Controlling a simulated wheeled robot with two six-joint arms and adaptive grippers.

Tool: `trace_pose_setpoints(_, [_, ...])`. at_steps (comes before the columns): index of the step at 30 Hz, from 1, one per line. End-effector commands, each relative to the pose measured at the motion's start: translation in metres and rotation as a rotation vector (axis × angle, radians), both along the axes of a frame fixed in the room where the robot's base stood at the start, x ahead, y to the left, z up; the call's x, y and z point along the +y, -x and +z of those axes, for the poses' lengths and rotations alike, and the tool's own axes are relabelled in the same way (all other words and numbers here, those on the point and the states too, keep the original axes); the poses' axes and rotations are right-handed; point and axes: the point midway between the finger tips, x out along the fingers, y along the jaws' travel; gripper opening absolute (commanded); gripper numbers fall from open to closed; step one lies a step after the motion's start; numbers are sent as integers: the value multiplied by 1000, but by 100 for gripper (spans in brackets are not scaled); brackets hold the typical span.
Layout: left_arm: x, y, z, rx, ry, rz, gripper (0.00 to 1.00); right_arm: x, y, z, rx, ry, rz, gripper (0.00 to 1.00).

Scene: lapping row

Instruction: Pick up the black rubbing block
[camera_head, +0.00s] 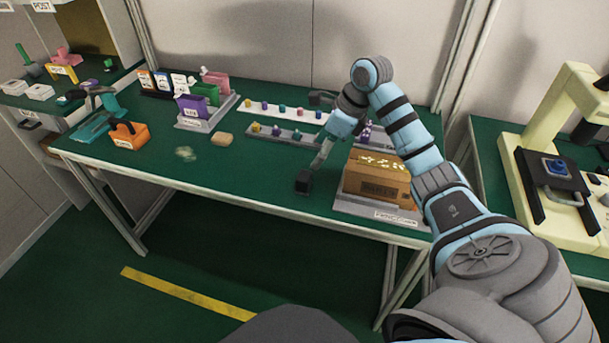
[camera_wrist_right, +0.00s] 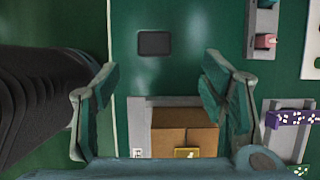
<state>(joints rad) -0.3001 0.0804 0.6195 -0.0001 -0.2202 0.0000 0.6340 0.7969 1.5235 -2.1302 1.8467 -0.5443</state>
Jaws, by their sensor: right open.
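The black rubbing block (camera_head: 303,182) is a small dark block on the green table near its front edge, left of the cardboard box, in the head view. It also shows in the right wrist view (camera_wrist_right: 154,43) as a dark rounded rectangle lying on the green surface. My right gripper (camera_wrist_right: 160,100) is open and empty, its two fingers wide apart. In the wrist view the block lies beyond the fingertips, toward the top. In the head view my right gripper (camera_head: 322,156) hangs just above and behind the block, partly hard to make out. My left gripper is not in view.
An open cardboard box (camera_head: 376,181) on a grey base stands close right of the block. Behind are a grey strip (camera_head: 283,134) and a white strip (camera_head: 285,113) bearing small coloured pieces. A tan block (camera_head: 222,139) lies left. The table between is clear.

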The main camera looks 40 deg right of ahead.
Motion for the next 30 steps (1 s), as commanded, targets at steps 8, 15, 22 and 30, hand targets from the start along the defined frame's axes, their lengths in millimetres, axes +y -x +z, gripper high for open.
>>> trace_pose_setpoints(8, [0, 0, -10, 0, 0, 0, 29, 14, -16, -50, 0, -3, 2, 65])
trace_pose_setpoints(15, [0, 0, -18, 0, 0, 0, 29, 29, -25, -89, 0, -6, 1, 65])
trace_pose_setpoints(22, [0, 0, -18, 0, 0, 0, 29, 30, -29, -96, -2, -2, 0, 65])
trace_pose_setpoints(30, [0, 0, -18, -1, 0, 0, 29, 30, -28, -96, -2, -4, 1, 27])
